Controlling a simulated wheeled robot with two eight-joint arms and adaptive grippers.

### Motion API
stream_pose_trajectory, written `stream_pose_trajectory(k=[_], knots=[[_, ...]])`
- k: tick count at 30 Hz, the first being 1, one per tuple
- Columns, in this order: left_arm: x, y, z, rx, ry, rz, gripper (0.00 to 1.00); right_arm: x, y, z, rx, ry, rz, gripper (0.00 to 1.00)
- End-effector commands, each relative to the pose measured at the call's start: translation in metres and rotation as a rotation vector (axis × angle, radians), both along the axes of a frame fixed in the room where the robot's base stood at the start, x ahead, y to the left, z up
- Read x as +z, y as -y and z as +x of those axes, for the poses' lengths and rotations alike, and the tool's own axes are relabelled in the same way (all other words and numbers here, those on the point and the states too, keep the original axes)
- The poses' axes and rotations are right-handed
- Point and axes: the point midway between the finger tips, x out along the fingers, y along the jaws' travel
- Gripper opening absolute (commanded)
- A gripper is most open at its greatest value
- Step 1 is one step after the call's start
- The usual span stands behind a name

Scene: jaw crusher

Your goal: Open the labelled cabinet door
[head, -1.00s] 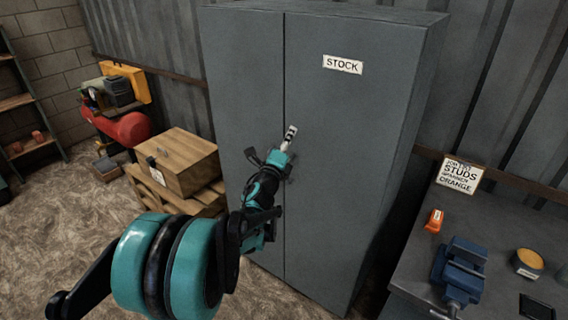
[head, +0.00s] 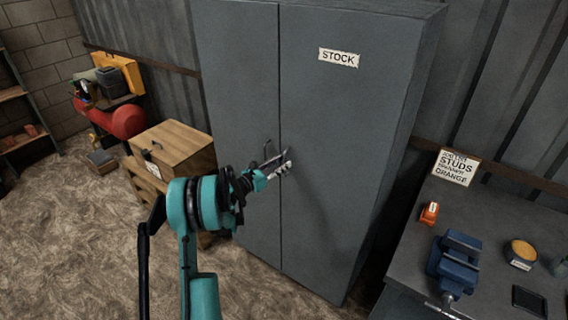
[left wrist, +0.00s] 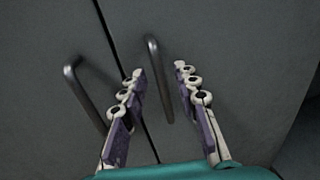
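The grey cabinet (head: 235,90) has two doors. The right door (head: 340,120) carries a white label reading STOCK (head: 338,58). Near the door seam are two dark bar handles; the left door's handle (left wrist: 84,95) stands left of my fingers. The right door's handle (left wrist: 157,75) appears between my two fingertips in the left wrist view, with gaps on both sides; depth is hard to tell. My left gripper (head: 283,169) is open, also seen in the left wrist view (left wrist: 158,72), and points at the right handle. Both doors look shut. My right gripper is out of view.
A wooden crate (head: 175,150) stands left of the cabinet. A workbench (head: 400,262) with a blue vise (head: 455,262), an orange item (head: 429,213) and a sign (head: 455,167) is on the right. The floor (head: 70,240) at front left is clear.

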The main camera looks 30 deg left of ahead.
Motion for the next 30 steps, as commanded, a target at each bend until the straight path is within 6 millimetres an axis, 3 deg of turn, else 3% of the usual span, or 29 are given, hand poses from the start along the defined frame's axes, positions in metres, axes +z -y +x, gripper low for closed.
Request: stream_pose_trajectory(k=[6, 14, 18, 30], knots=[[0.0, 0.005, 0.019, 0.0, 0.001, -0.001, 0.31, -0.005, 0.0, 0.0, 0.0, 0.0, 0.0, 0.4], [0.001, 0.005, 0.02, 0.001, 0.0, -0.002, 0.31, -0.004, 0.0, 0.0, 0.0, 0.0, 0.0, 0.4], [0.001, 0.005, 0.02, 0.001, 0.0, -0.002, 0.0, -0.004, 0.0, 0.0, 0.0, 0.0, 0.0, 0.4], [0.001, 0.006, 0.02, 0.002, 0.0, -0.002, 0.0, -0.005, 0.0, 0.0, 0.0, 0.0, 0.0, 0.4]])
